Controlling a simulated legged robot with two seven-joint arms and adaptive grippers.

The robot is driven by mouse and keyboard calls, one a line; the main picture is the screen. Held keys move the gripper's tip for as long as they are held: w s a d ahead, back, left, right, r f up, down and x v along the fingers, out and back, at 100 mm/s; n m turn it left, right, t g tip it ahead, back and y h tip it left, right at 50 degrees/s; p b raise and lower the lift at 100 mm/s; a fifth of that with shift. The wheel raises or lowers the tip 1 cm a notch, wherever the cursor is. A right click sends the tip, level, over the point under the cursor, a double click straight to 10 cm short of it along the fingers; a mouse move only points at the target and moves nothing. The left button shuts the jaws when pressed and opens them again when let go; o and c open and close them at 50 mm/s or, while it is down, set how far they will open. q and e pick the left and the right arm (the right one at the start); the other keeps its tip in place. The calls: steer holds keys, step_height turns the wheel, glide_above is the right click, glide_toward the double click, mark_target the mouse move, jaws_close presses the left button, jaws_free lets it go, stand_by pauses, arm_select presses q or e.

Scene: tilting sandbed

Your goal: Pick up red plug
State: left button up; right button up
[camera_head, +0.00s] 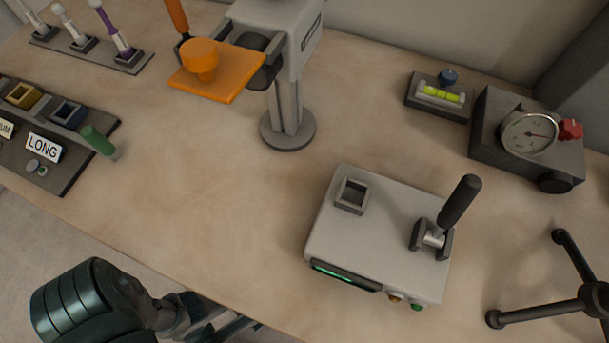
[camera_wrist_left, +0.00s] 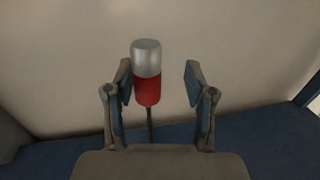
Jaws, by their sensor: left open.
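A red plug (camera_wrist_left: 147,90) with a silver end shows in the left wrist view. A thin dark stem or cable runs down from it. My left gripper (camera_wrist_left: 160,82) is open, and the plug appears in the gap between its fingers, nearer the left finger. I cannot tell whether the plug is between the fingertips or beyond them. In the head view my left arm reaches in at the bottom left, with part of the gripper (camera_head: 232,325) near the table's front edge. The plug cannot be made out there. My right gripper is not in view.
A light box (camera_head: 385,235) with a square socket and a black lever stands on the table (camera_head: 210,190). An orange platform on a stand (camera_head: 287,115) is behind it. A gauge box (camera_head: 490,120) with a red knob is at right. A dark LONG panel (camera_head: 60,175) is at left.

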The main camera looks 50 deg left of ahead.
arm_select(q)
steer(key=shift+d+r, duration=0.15)
steer(key=c, duration=0.5)
jaws_close()
